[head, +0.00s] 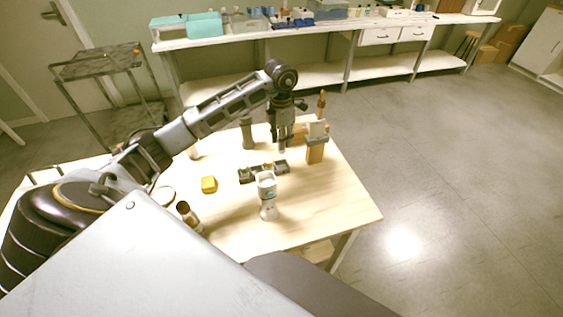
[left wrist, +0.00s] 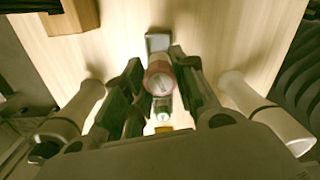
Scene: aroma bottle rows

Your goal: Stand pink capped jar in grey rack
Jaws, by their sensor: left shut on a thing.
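The grey rack (head: 263,174) lies near the middle of the table, with small items in it. An open grey part of the rack (left wrist: 156,42) shows at the far end. My left gripper (head: 283,147) points down above or just behind the rack's right part. In the left wrist view its fingers (left wrist: 160,88) are shut on the pink capped jar (left wrist: 158,79), seen from above. I cannot tell how high the jar is over the rack. My right gripper is out of view.
A white bottle (head: 267,197) stands in front of the rack, a dark bottle (head: 247,134) behind it. A wooden block (head: 316,152) stands right of the gripper. A yellow item (head: 209,184) and a brown jar (head: 188,216) are on the left. The table's right front is clear.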

